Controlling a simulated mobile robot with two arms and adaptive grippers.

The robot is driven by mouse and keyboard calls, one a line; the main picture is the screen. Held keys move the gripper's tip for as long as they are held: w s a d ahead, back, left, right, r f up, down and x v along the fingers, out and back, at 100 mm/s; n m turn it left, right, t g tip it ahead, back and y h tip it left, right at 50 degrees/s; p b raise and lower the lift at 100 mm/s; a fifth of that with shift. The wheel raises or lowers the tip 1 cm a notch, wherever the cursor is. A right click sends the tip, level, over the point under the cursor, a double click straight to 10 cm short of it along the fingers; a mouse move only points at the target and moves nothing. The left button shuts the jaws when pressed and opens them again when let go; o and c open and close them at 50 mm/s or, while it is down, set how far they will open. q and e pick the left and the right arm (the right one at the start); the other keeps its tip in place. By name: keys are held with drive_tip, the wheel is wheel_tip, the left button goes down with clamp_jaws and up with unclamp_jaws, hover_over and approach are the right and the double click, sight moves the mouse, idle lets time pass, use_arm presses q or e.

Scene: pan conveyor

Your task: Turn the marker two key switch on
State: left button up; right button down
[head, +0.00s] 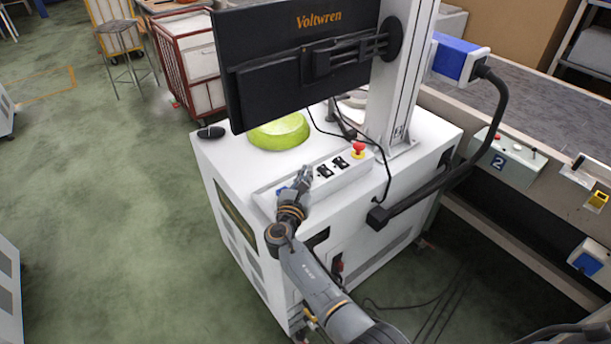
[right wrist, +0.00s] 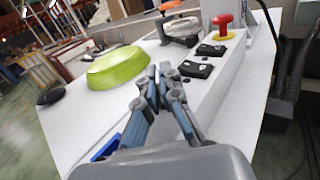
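Two black switch blocks sit on the sloped white control box (head: 350,174) on top of the white machine cabinet. The nearer block (head: 324,171) and the farther block (head: 340,162) also show in the right wrist view, nearer (right wrist: 197,69) and farther (right wrist: 211,50). Which one is the key switch, and how it is turned, is too small to tell. My right gripper (head: 306,172) is at the near end of this row, beside the nearer block and apart from it. Its fingers (right wrist: 157,72) are drawn together with nothing between them. My left gripper is out of view.
A red emergency stop (head: 358,148) on a yellow base is beyond the blocks. A lime-green bowl-like object (head: 279,132) lies behind the box, under the black monitor (head: 300,60). A thick black cable arm (head: 440,180) is at right. A control box marked 2 (head: 510,163) stands farther right.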

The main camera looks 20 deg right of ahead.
drive_tip(key=c, duration=1.5)
unclamp_jaws()
drive_tip(key=shift+c, duration=0.2)
